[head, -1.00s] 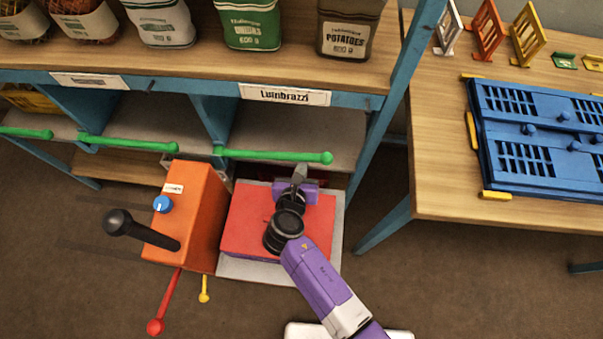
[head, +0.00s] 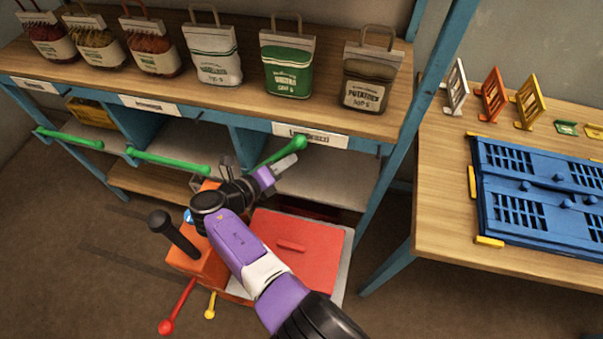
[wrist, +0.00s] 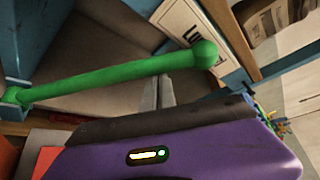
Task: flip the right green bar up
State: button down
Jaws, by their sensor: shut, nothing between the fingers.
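The right green bar (head: 285,151) is hinged at its left end on the shelf front and its ball end is raised, just below the right label. In the wrist view, the bar (wrist: 120,74) slopes up to its ball at the right. My gripper (head: 289,162) is shut and empty, just under the bar near its ball end. Its fingertips (wrist: 164,88) reach the bar's underside in the wrist view; I cannot tell if they touch. My arm hides the bar's left part in the head view.
Two other green bars (head: 168,162) (head: 70,139) lie nearly level to the left. An orange box (head: 195,258) with a black lever and a red-lidded box (head: 300,252) stand below. Sacks (head: 288,70) line the shelf top. A table (head: 440,200) stands at right.

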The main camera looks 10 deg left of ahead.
aim_at(282, 153)
jog(key=shift+a+r, duration=0.45)
jog(key=shift+a, duration=0.2)
jog(key=shift+a+r, duration=0.45)
jog(key=shift+a, duration=0.2)
notch_tip(282, 153, up, 20)
jog(key=p, duration=0.3)
